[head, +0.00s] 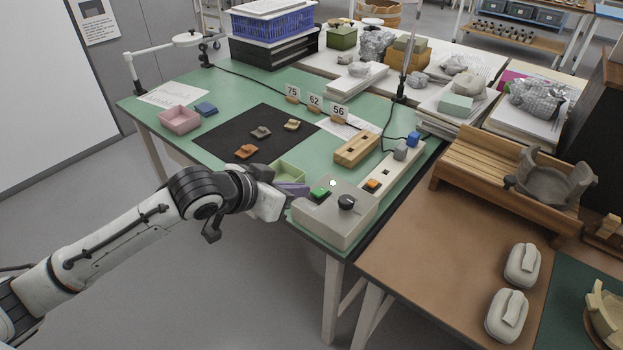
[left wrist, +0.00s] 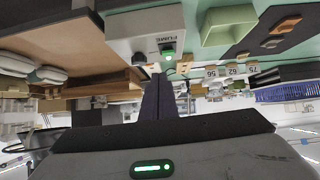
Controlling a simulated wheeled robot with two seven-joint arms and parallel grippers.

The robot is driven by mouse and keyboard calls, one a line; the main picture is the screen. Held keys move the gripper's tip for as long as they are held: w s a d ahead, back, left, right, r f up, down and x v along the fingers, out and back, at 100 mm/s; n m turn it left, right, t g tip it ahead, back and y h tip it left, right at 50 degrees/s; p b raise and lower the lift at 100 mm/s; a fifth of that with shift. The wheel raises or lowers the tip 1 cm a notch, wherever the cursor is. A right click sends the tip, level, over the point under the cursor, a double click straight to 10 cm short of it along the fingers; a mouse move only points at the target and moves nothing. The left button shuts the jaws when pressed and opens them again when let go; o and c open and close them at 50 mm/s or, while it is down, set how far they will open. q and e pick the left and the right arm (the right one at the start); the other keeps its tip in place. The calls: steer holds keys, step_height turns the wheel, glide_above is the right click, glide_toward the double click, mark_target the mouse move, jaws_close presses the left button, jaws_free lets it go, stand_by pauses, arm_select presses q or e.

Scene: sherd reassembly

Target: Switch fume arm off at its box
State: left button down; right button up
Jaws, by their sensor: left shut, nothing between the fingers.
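The fume arm's box (head: 335,222) is a grey control box at the front right corner of the green table. It has a bright green button (head: 320,193), a black knob (head: 346,202) and a small white spot near its back edge. In the left wrist view, upside down, the box (left wrist: 130,28) bears the word FUME, and the green button (left wrist: 168,53) looks lit. My left gripper (head: 299,190) is shut and empty beside the box's left side, its tips close to the button. Whether they touch it I cannot tell. My right gripper is not in view.
A pale green tray (head: 290,172) lies just behind my left gripper. A white strip with an orange button (head: 372,184) and a wooden block (head: 357,149) stand behind the box. A black mat (head: 235,140) with sherds lies left. A brown table (head: 440,255) adjoins at right.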

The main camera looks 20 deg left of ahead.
arm_select(q)
steer(key=r, duration=0.1)
steer(key=a+r, duration=0.1)
steer(key=w+r, duration=0.1)
steer(key=shift+w+a+r, duration=0.1)
steer(key=shift+a+r, duration=0.25)
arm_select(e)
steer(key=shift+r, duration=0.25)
arm_select(q)
steer(key=shift+w, duration=0.1)
glide_above(316, 193)
step_height(316, 193, down, 6)
steer(key=shift+w+r, duration=0.1)
steer(key=f, duration=0.1)
steer(key=s+f, duration=0.1)
steer(key=shift+s+a+f, duration=0.1)
steer(key=shift+a+f, duration=0.15)
steer(key=shift+f, duration=0.05)
steer(key=shift+s+a+f, duration=0.1)
steer(key=shift+s+f, duration=0.15)
steer(key=shift+f, duration=0.35)
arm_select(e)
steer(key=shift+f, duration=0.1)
